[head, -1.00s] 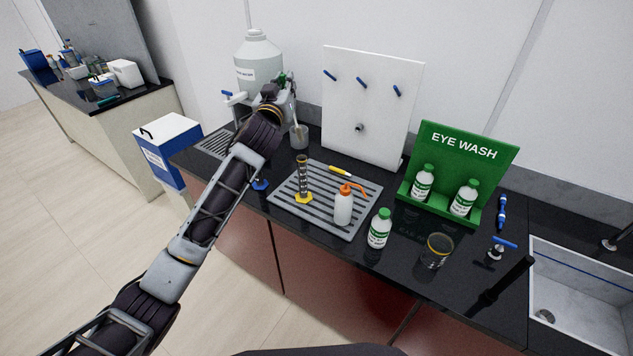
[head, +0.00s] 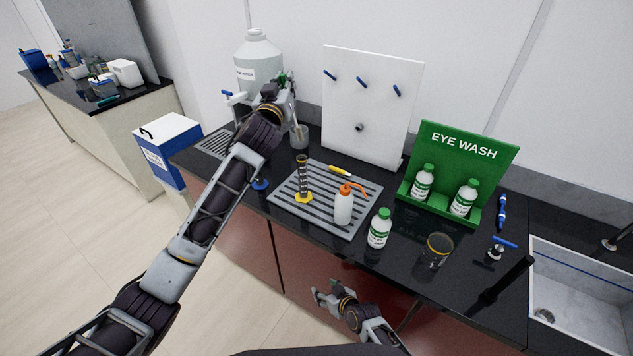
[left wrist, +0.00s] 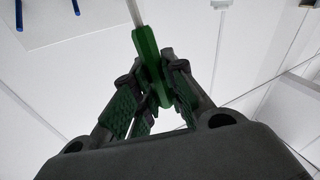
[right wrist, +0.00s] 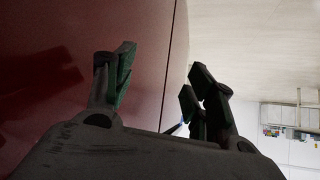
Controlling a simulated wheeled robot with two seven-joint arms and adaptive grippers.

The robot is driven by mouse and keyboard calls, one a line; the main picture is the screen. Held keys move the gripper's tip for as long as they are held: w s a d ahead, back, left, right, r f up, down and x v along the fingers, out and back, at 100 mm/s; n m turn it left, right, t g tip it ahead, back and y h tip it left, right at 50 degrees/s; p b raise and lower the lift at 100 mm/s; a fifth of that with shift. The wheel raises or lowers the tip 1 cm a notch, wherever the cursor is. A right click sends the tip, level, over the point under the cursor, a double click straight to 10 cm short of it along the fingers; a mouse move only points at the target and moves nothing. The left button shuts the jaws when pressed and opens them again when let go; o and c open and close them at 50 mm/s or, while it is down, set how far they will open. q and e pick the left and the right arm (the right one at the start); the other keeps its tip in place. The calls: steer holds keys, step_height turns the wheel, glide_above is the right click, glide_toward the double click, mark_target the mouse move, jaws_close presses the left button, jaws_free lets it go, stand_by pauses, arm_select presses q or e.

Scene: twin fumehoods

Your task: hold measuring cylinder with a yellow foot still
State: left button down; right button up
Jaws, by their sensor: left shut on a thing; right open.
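The measuring cylinder with a yellow foot (head: 304,178) stands upright on the grey ribbed drying rack (head: 345,228), with no gripper touching it. My left gripper (head: 285,84) is up and behind it, above a small beaker (head: 299,138).
A wash bottle (head: 343,208) with an orange spout stands on the rack, right of the cylinder. A green-capped bottle (head: 379,229) and a dark-rimmed beaker (head: 437,250) stand near the front edge. A blue-footed item (head: 260,184) is partly hidden by my left arm.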

steer(key=w+a+r+m+t+y, duration=0.1)
steer(key=w+a+r, duration=0.15)
steer(key=r, duration=0.45)
steer(key=w+a+r+m+t+y, duration=0.1)
steer(key=w+a+r, duration=0.15)
steer(key=r, duration=0.35)
steer(key=w+a+r+m+t+y, duration=0.1)
steer(key=w+a+r+y, duration=0.1)
steer(key=a+r, duration=0.35)
steer(key=n+t+h, duration=0.2)
steer(key=t+h, duration=0.1)
steer(key=t, duration=0.3)
glide_toward(304, 162)
steer(key=shift+s+d+r, duration=0.1)
steer(key=shift+r, duration=0.1)
steer(key=shift+f+x, duration=0.2)
steer(key=shift+x, duration=5.8)
steer(key=c, duration=1.2)
